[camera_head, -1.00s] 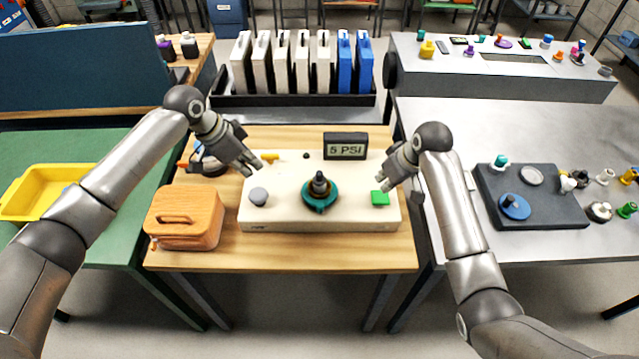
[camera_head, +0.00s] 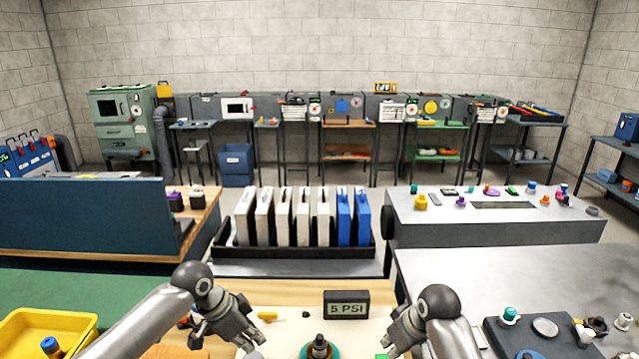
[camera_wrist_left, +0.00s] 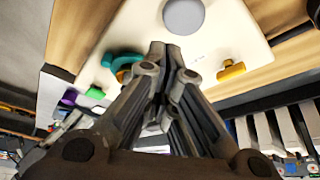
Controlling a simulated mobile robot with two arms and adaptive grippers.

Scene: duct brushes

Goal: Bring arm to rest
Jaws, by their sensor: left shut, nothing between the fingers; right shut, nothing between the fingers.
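My left gripper (camera_head: 256,335) is shut and empty, above the left part of a cream board (camera_head: 285,297) on the wooden table. It also shows in the left wrist view (camera_wrist_left: 165,50), with its fingers together over the board. My right gripper (camera_head: 391,345) is shut and empty above the board's right side. A teal-based dark knob (camera_head: 319,347) stands between the grippers, cut by the bottom edge of the head view. A grey round knob (camera_wrist_left: 184,15) and a yellow piece (camera_wrist_left: 231,70) show near the left fingers in the wrist view.
A yellow bin (camera_head: 30,330) is at left. A grey table (camera_head: 470,275) with a dark tray (camera_head: 500,335) is at right.

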